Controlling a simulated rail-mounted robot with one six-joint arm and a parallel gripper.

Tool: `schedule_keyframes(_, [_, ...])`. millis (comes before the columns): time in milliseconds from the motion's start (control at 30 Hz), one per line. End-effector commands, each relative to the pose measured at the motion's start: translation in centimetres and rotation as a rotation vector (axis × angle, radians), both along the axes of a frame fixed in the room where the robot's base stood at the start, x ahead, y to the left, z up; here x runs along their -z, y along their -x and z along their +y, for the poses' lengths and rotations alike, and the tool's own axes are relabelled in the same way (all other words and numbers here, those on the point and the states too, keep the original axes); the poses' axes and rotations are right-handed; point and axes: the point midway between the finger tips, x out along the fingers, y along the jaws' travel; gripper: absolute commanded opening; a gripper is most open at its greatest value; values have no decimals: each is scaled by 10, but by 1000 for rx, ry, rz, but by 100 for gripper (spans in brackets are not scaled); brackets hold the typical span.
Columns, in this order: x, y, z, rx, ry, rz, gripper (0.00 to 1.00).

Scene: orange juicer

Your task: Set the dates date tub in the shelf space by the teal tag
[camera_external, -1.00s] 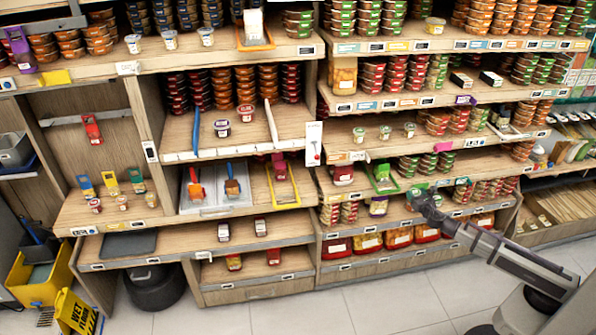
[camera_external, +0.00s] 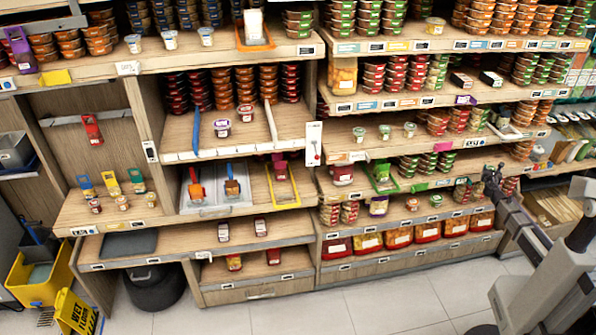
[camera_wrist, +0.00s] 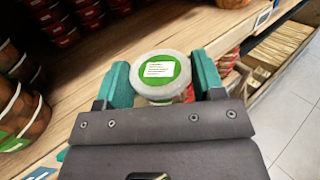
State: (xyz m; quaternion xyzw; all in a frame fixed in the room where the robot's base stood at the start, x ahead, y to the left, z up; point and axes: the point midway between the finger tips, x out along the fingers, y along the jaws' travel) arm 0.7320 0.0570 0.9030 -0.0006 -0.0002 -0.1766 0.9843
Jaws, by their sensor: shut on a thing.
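My gripper (camera_wrist: 161,84) is shut on a round tub (camera_wrist: 160,72) with a clear lid and a green label; the print is too small to read. The teal fingers press its two sides in the wrist view. In the external view my gripper (camera_external: 492,178) is in front of the right shelf unit's lower shelves, and the held tub is hard to make out. Blue-green tags show on the right unit's upper shelf edges, one on the top edge (camera_external: 348,47) and one lower (camera_external: 367,105). I cannot tell which is the teal tag.
In the wrist view, stacked tubs (camera_wrist: 14,112) stand close on the left and a bare wooden shelf strip (camera_wrist: 125,42) runs beside the held tub. A price-tagged shelf edge (camera_wrist: 262,18) is at upper right. Open floor (camera_external: 390,300) lies below the shelves.

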Motion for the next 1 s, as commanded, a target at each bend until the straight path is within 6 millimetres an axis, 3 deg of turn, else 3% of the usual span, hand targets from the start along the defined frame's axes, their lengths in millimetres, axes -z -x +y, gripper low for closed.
schedule_keyframes(200, [0, -72, -24, 3, 0, 0, 38])
schedule_keyframes(300, [0, -97, -34, 1, 0, 0, 38])
schedule_keyframes(400, [0, -109, -40, 1, 0, 0, 38])
schedule_keyframes(633, [0, -117, -43, 0, 0, 0, 38])
schedule_keyframes(867, [0, -162, -59, 2, 0, 0, 38])
schedule_keyframes(933, [18, -159, -59, 0, 0, 0, 38])
schedule_keyframes(1000, [19, -158, -59, 0, 0, 0, 38])
